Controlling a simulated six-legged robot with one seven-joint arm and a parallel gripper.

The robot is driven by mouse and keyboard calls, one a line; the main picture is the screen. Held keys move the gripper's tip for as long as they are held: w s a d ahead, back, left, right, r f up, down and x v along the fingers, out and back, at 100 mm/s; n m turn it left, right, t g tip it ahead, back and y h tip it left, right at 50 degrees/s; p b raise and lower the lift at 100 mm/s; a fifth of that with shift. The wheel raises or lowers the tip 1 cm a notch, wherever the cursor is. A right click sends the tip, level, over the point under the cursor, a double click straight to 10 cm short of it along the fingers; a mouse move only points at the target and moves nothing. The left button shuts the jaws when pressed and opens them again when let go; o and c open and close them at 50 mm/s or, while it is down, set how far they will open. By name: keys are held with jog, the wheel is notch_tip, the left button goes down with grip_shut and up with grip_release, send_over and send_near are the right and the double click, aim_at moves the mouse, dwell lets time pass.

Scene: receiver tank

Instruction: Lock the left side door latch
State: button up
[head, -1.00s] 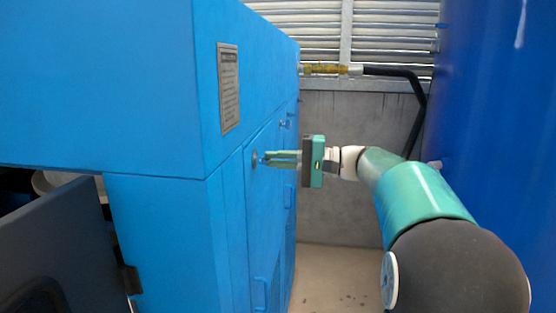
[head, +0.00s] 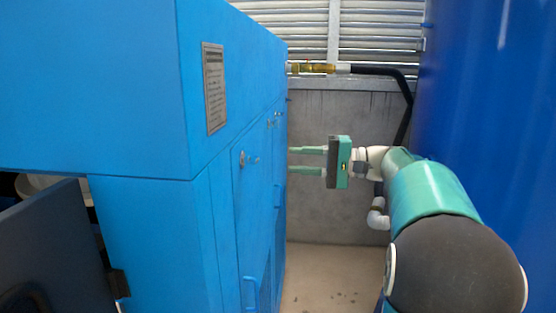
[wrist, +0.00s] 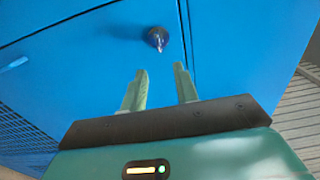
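The blue cabinet's side (head: 222,230) holds a door with a small round metal latch (head: 243,158) near its upper front corner. In the wrist view the latch (wrist: 157,38) is a dark, shiny knob with a pointed end, just beyond the fingertips and close to the door's vertical seam. My gripper (head: 291,160) is green, with its two fingers apart and nothing between them. It points left toward the cabinet side, clear of the latch. The wrist view also shows the open fingers (wrist: 160,72). Whether the latch is locked cannot be told.
More small latches (head: 273,121) sit farther back along the side. A dark open panel (head: 55,245) is at the left.

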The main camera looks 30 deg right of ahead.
jog(key=v, duration=0.5)
jog(key=shift+s+d, duration=0.2)
jog(key=shift+d, duration=0.05)
